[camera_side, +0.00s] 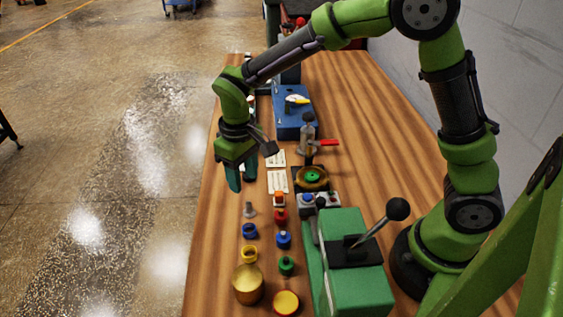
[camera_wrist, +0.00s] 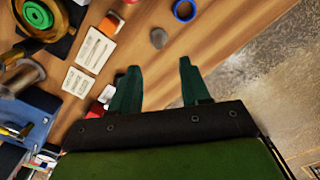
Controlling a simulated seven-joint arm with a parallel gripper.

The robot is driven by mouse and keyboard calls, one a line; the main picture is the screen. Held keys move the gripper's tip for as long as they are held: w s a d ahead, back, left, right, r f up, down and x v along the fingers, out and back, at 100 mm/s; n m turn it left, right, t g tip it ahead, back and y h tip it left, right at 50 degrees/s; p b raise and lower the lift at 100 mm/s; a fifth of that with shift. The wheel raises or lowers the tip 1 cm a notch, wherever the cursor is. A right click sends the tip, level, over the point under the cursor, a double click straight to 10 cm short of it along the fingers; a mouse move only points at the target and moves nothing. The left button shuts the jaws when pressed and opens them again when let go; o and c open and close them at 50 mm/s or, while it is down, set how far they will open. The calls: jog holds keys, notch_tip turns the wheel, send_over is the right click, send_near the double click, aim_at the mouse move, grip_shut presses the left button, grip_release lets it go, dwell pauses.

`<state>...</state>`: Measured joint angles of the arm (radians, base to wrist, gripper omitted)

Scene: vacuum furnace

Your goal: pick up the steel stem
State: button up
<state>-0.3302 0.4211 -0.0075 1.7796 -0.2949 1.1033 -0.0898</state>
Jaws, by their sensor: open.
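A blue ring (camera_side: 250,231), yellow ring (camera_side: 249,254) and brass cylinder (camera_side: 248,284) stand in front of the stem. Red (camera_side: 280,216) and blue (camera_side: 284,239) parts stand to its right. A green machine with a lever (camera_side: 345,262) is further right. White cards (camera_side: 278,181) lie flat.

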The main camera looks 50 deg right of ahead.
aim_at(248, 201)
notch_tip(248, 201, down, 4)
jog(key=shift+f, duration=0.1)
jog(key=f, duration=0.5)
jog(key=shift+s+d, duration=0.1)
jog(key=shift+s, duration=0.1)
